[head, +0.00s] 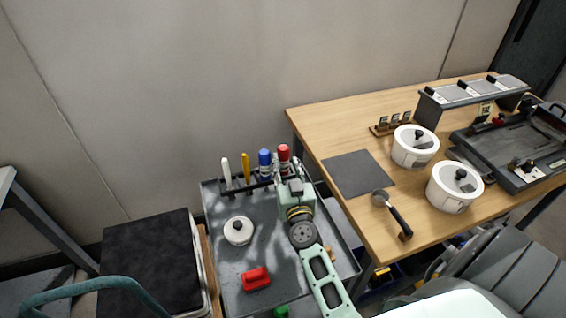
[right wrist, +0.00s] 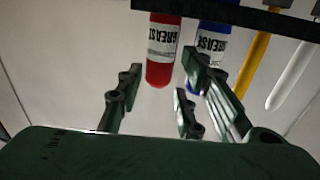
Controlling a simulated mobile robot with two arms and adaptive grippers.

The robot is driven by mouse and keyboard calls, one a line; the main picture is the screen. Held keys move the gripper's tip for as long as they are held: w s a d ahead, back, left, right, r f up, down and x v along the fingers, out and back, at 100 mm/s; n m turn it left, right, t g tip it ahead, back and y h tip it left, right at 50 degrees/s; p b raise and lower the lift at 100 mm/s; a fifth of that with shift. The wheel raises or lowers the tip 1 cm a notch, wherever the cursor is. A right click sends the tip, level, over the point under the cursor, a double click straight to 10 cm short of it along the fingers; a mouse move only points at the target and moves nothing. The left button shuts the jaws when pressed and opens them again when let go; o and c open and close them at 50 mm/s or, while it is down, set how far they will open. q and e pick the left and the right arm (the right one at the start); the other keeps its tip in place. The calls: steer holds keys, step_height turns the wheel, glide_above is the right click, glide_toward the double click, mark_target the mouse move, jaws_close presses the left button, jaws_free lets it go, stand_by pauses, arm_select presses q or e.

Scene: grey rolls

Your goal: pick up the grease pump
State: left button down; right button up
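Two upright containers stand in a rack at the back of the grey cart: a red one (head: 284,152) and a blue one (head: 264,157). In the right wrist view, the red one (right wrist: 160,62) and the blue one (right wrist: 208,40) both carry a GREASE label and appear upside down. My right gripper (head: 284,174) is over the back of the cart, just in front of them. Its fingers (right wrist: 162,88) are open, and the red container shows beyond the gap between them. I cannot tell whether they touch anything. My left gripper is not in view.
A yellow stick (head: 246,167) and a white stick (head: 227,172) stand left of the containers. The cart (head: 277,264) also holds a white lidded pot (head: 238,230) and a red block (head: 256,278). A wooden table (head: 350,122) with pots stands close at right.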

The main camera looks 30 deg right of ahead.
mark_target(284, 158)
steer(key=x, duration=0.3)
steer(key=shift+f, duration=0.1)
steer(key=shift+c, duration=0.7)
steer(key=c, duration=0.5)
steer(key=shift+c, duration=0.8)
steer(key=shift+r, duration=0.25)
